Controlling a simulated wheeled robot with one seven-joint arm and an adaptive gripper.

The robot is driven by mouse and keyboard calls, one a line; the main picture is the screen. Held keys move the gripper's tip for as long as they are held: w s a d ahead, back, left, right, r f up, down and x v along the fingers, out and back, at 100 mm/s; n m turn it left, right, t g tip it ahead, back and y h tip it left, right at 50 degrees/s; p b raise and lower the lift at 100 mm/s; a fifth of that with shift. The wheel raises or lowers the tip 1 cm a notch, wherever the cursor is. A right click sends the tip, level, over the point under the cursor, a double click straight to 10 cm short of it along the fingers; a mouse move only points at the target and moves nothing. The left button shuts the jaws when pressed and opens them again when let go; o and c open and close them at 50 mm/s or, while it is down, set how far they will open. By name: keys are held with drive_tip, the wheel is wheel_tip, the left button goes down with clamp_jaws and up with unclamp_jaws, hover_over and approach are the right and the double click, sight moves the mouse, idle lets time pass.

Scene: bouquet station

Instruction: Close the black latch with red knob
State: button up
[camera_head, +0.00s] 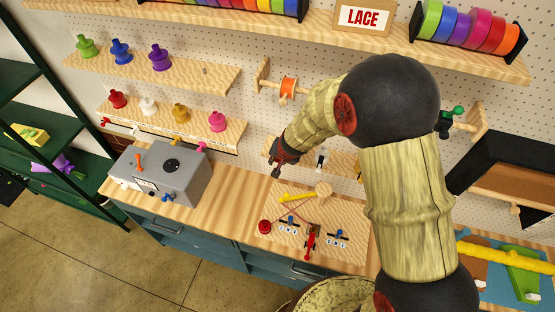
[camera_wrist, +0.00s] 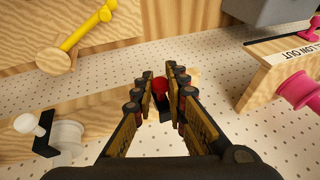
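The black latch (camera_wrist: 166,114) with a red knob (camera_wrist: 160,85) shows between my fingers in the wrist view. My gripper (camera_wrist: 159,88) is open, with a finger on either side of the knob. There are gaps beside the knob, and I cannot tell how deep it sits between the fingertips. In the head view my gripper (camera_head: 275,160) is in front of the pegboard above the bench, and the red knob cannot be made out there. Whether the latch is open or closed is not clear.
A black latch with a white knob (camera_head: 320,158) is to the right of my gripper; that knob (camera_wrist: 24,123) also shows in the wrist view. A grey box (camera_head: 160,173) and a wooden board (camera_head: 312,220) with a yellow lever (camera_head: 297,197) are on the bench. A pink spool (camera_head: 217,121) is on the shelf.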

drive_tip(key=shift+o, duration=1)
drive_tip(key=shift+w, duration=0.15)
drive_tip(key=shift+r, duration=0.1)
drive_tip(key=v, duration=1.2)
